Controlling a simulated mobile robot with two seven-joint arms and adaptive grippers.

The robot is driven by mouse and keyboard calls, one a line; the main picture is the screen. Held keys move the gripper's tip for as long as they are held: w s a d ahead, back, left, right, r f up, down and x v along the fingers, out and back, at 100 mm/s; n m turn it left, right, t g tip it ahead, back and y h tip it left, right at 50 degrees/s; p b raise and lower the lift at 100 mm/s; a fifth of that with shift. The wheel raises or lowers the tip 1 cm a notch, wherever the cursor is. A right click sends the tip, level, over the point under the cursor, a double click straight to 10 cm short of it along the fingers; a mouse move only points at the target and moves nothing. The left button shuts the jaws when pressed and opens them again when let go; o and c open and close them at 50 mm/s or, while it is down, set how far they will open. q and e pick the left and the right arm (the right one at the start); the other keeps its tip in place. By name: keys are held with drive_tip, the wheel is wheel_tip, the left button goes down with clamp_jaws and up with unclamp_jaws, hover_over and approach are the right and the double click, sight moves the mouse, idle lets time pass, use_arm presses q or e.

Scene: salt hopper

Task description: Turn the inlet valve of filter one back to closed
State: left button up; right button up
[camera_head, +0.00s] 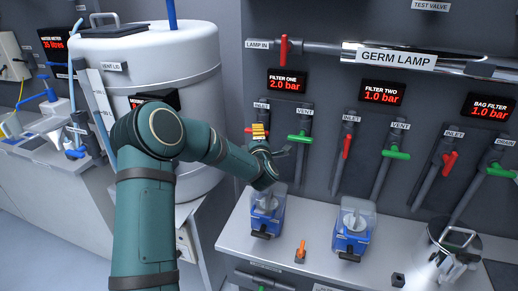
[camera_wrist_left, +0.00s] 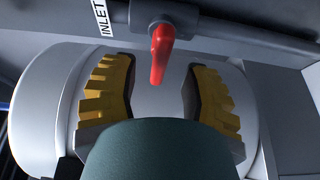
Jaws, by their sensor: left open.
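My left gripper (camera_head: 262,136) is at the inlet valve of filter one, just under its INLET label (camera_head: 262,105). In the head view the gripper hides most of this valve; only a small bit of red shows at its left. In the left wrist view the red inlet handle (camera_wrist_left: 161,52) points down toward the gap between the two yellow-padded fingers of my left gripper (camera_wrist_left: 158,92). The fingers are apart, with space on both sides of the handle. The filter one display (camera_head: 287,82) reads 2.0 bar. My right gripper is not in view.
The green vent handle (camera_head: 300,138) of filter one is close to the right of my gripper. Filter two's red inlet handle (camera_head: 346,146) is farther right. A blue-based clear filter housing (camera_head: 267,213) stands below on the bench. A white tank (camera_head: 205,60) is at the left.

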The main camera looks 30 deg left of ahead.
use_arm(q)
drive_tip(key=v, duration=0.9)
drive_tip(key=shift+s+d, duration=0.15)
drive_tip(key=s+d+f+m+g+h, duration=0.25)
drive_tip(key=d+f+m+h, duration=0.25)
drive_tip(key=d+f+m, duration=0.4)
drive_tip(key=s+d+f+m+g+h, duration=0.2)
drive_tip(key=s+d+f+m+h, duration=0.15)
drive_tip(key=d+f+h, duration=0.5)
drive_tip(key=s+d+f+m+g, duration=0.4)
drive_tip(key=s+f+m, duration=0.1)
drive_tip(key=s, duration=0.4)
drive_tip(key=s+d+f+m+g, duration=0.4)
drive_tip(key=s+f+m, duration=0.2)
drive_tip(key=s, duration=0.4)
drive_tip(key=shift+s+d+f+h, duration=0.15)
drive_tip(key=shift+s+f+h, duration=0.25)
drive_tip(key=shift+f, duration=0.5)
drive_tip(key=shift+w+g, duration=0.15)
drive_tip(key=shift+g, duration=0.1)
